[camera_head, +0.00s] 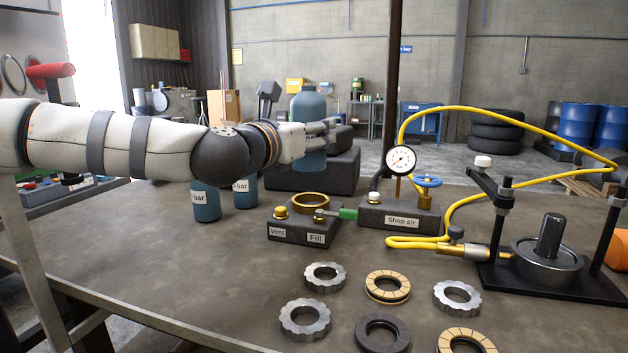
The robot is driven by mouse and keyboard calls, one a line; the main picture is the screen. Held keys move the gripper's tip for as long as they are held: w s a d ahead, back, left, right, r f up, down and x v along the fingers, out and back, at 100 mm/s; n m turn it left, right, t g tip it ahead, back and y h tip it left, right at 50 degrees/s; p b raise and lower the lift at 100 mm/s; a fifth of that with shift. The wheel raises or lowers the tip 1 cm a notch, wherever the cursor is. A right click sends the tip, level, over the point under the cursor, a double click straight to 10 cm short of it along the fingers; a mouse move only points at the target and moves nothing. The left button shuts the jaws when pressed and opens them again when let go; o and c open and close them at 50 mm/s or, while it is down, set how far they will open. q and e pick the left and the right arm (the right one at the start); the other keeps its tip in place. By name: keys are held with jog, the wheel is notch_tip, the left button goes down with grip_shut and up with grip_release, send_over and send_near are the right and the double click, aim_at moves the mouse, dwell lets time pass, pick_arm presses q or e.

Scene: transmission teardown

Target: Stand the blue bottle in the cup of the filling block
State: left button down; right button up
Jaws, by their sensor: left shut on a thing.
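The blue bottle (309,104) is upright in the middle of the view, with its lower end raised above the table. My left gripper (318,134) comes in from the left and is shut around the bottle's body; its fingers cover part of it. The filling block (290,233) stands on the table below, a dark block with "Vent" and "Fill" labels. Its brass-rimmed cup (311,197) is empty and lies lower in the picture than the bottle, with a gap between them. My right gripper is not in view.
Two more blue bottles (206,207) stand left of the block, partly behind my arm. The shop air block (399,215) with gauge and yellow hose (455,215) is at right. A press stand (546,262) is farther right. Several rings and gears (387,287) lie in front.

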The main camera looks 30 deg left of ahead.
pick_arm(q)
jog(key=w+a+f, duration=0.1)
jog(key=w+f, duration=0.1)
jog(key=f, duration=0.1)
jog(key=w+a+f+b, duration=0.1)
jog(key=w+f, duration=0.1)
jog(key=f, duration=0.1)
jog(key=w+a+f, duration=0.1)
jog(key=w+f, duration=0.2)
jog(key=shift+a+f, duration=0.1)
jog(key=shift+a, duration=0.25)
jog(key=shift+s+f, duration=0.1)
jog(key=shift+f, duration=0.2)
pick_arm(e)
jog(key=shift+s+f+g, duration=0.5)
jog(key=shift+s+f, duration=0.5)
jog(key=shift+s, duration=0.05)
pick_arm(q)
jog(key=shift+f+b, duration=0.3)
jog(key=shift+b, duration=0.05)
jog(key=c, duration=0.7)
grip_release()
jog(key=shift+f, duration=0.1)
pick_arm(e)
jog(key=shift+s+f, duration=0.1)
